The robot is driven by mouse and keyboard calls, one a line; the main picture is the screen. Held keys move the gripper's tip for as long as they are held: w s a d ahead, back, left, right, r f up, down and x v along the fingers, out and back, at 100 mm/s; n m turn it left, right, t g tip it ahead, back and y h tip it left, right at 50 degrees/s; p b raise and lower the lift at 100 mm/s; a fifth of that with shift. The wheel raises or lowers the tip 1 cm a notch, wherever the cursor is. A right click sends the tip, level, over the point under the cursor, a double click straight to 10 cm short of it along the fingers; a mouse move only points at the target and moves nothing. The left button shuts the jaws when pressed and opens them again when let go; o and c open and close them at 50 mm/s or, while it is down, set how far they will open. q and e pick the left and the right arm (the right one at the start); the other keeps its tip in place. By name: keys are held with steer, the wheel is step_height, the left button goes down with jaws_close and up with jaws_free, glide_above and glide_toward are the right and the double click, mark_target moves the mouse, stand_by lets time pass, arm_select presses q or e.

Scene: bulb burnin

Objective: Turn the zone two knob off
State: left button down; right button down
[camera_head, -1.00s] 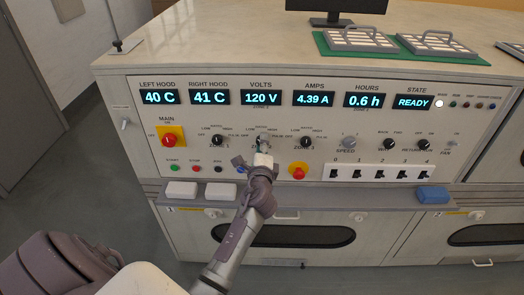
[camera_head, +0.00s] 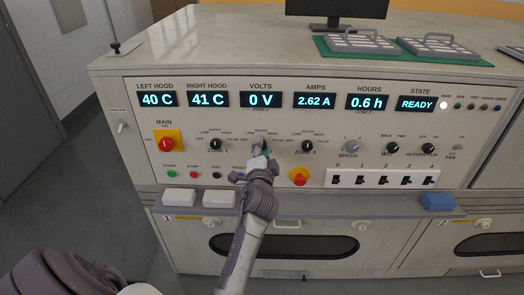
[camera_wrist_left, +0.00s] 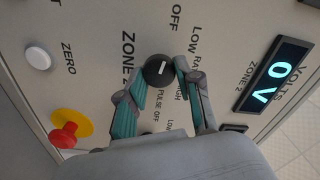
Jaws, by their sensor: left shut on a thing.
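The zone two knob (camera_wrist_left: 158,70) is a round black knob with a white line on its face, among the printed labels OFF, LOW RANGE, HIGH and PULSE OFF. The line lies roughly toward the OFF label in the left wrist view; its exact setting is hard to tell. My left gripper (camera_wrist_left: 160,78) has its two teal fingers closed on the knob's sides. In the head view my left gripper (camera_head: 259,152) reaches the panel and hides most of the knob. The volts display (camera_head: 261,100) reads 0 V. My right gripper is not in view.
The zone one knob (camera_head: 215,144) and zone three knob (camera_head: 307,146) flank my gripper. A red emergency button (camera_head: 299,177) is close at its lower right. The red main switch (camera_head: 167,143) is farther left. A ledge with white blocks (camera_head: 179,197) runs below the panel.

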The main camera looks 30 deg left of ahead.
arm_select(q)
steer(key=shift+f, duration=0.15)
stand_by(0.3)
steer(key=c, duration=0.8)
jaws_free()
steer(key=shift+o, duration=0.2)
steer(key=shift+r, duration=0.2)
